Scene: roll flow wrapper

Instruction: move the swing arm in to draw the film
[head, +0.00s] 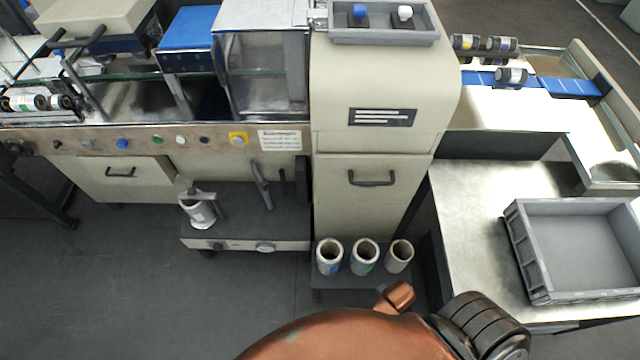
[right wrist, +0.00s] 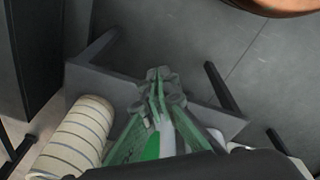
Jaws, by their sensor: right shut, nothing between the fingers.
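The swing arm is most likely the dark upright lever (head: 261,185) on the dark unwind shelf (head: 235,213), under the machine's button panel. A white film roll (head: 199,212) stands on the shelf left of it, with a grey fitting on top. My right gripper (right wrist: 160,76) shows only in the right wrist view. Its green fingers are together and empty, over a grey stand (right wrist: 112,82). The swing arm cannot be made out there. My left gripper is in neither view.
Three spare rolls (head: 364,256) stand on a low stand right of the shelf; a striped cream roll (right wrist: 78,138) is left of my right gripper. A grey tray (head: 516,248) lies on the metal table at right. Dark floor is open at lower left.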

